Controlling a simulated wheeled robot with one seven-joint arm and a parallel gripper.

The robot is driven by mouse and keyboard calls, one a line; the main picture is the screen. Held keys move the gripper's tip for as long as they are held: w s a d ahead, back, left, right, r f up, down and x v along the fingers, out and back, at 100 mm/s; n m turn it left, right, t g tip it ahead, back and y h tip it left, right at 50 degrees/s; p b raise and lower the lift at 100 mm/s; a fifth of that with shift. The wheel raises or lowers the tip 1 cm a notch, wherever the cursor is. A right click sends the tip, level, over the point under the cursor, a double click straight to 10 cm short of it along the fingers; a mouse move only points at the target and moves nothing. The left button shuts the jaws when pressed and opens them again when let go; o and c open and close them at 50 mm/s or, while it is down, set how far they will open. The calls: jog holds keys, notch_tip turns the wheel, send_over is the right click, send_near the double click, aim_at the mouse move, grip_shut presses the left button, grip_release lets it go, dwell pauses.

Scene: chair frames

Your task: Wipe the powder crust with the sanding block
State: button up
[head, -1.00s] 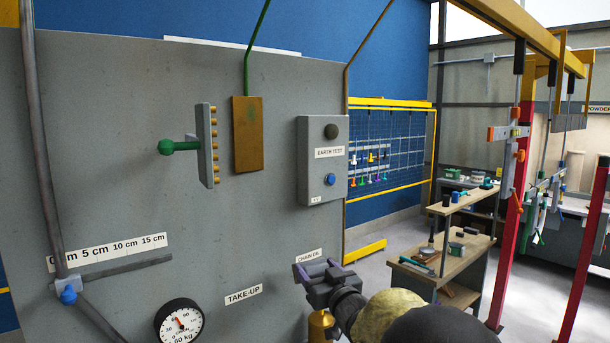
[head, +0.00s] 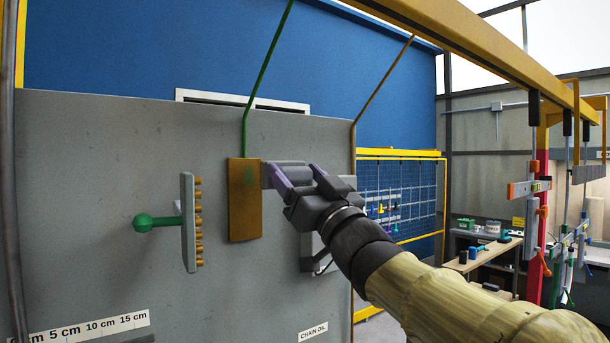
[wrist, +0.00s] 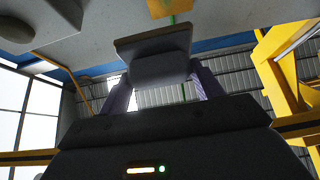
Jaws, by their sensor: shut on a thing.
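The sanding block (wrist: 152,55) is a grey block held between the two purple fingers of my gripper in the wrist view. In the head view, my gripper (head: 277,178) is shut on the block (head: 266,177), which is largely hidden by the fingers. Block and gripper are at the right edge of a brown-orange plate (head: 244,215) hanging from a green rod. I cannot tell whether they touch. A faint greenish patch (head: 249,175) near the plate's top may be the powder crust. The plate's edge also shows in the wrist view (wrist: 168,8).
A toothed grey bar (head: 188,222) with a green ball handle stands out left of the plate. Behind is a grey panel (head: 100,180). A grey box behind my wrist is mostly hidden. A yellow beam (head: 470,35) runs overhead at right.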

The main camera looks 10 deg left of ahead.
aim_at(288, 174)
jog(key=shift+w, duration=0.25)
jog(key=shift+s+d+r, duration=0.1)
jog(key=shift+s+d, duration=0.05)
jog(key=shift+s, duration=0.15)
jog(key=shift+w+a+p, duration=0.3)
jog(key=shift+w+p, duration=0.05)
jog(key=shift+w, duration=0.2)
jog(key=shift+w+a+p, duration=0.3)
jog(key=shift+a, duration=0.3)
jog(key=shift+w+a+p, duration=0.25)
jog(key=shift+a+p, duration=0.05)
jog(key=shift+a, duration=0.25)
jog(key=shift+w+a+p, duration=0.5)
jog(key=shift+w+a, duration=0.3)
jog(key=shift+w, duration=0.05)
jog(key=shift+w+a+p, duration=0.3)
jog(key=shift+w+a, duration=0.35)
jog(key=shift+a, duration=0.05)
jog(key=shift+s, duration=0.1)
jog(key=shift+s+a+b, duration=0.65)
jog(key=shift+s, duration=0.05)
